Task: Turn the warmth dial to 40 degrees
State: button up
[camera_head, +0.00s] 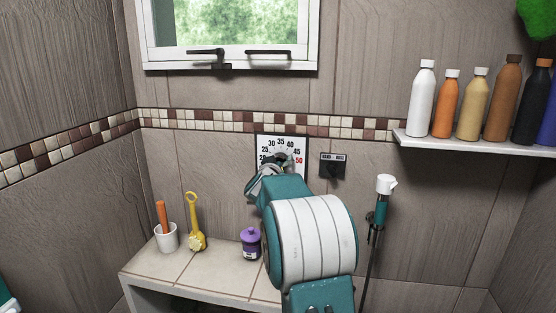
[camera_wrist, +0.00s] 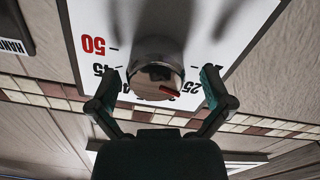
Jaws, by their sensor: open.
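The warmth dial's white plate (camera_head: 268,143) is on the tiled wall, with black numbers and a red 50. In the head view my gripper (camera_head: 273,172) is in front of its lower part and hides the knob. In the wrist view the plate (camera_wrist: 85,18) appears upside down, and the round metallic knob (camera_wrist: 152,74) carries a short red mark on its lower right side. The exact number it points to is unclear. My gripper (camera_wrist: 162,88) is open, with one finger on each side of the knob. Whether the fingers touch it cannot be told.
A black switch panel (camera_head: 333,166) is right of the dial, and a hand shower (camera_head: 382,210) hangs farther right. A bench (camera_head: 200,275) below holds a white cup (camera_head: 165,238), a yellow brush (camera_head: 196,230) and a purple-lidded jar (camera_head: 250,245). A shelf (camera_head: 470,143) with several bottles is upper right.

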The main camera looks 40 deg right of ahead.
jog(key=shift+w+d+f, duration=0.1)
jog(key=shift+d, duration=0.4)
jog(key=shift+c, duration=0.3)
jog(key=shift+a, duration=0.15)
jog(key=c, duration=1.1)
jog(key=shift+o, duration=0.2)
